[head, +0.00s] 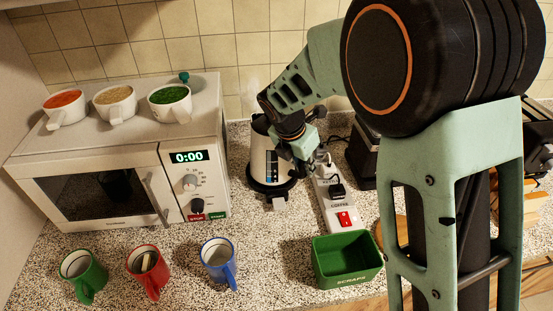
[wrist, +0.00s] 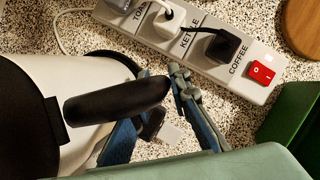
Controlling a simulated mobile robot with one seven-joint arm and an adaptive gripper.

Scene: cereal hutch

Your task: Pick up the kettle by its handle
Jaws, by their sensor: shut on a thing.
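The kettle (head: 261,150) has a white body and a dark base, and stands upright on the counter behind the green tub, right of the microwave. Its black handle (wrist: 118,101) sticks out to the right in the wrist view, with the pale kettle body (wrist: 85,145) at left. My gripper (head: 303,162) is at the kettle's right side and shut on the handle. In the wrist view its blue-grey fingers (wrist: 163,84) show at the handle. In the head view my gripper hides the handle. I cannot tell any gap under the kettle.
A white power strip (head: 336,200) with plugs and a red switch lies close right of the kettle. A green scraps tub (head: 347,276) stands in front. The microwave (head: 105,170) carries three filled cups. Green, red and blue mugs (head: 218,262) stand in front of it.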

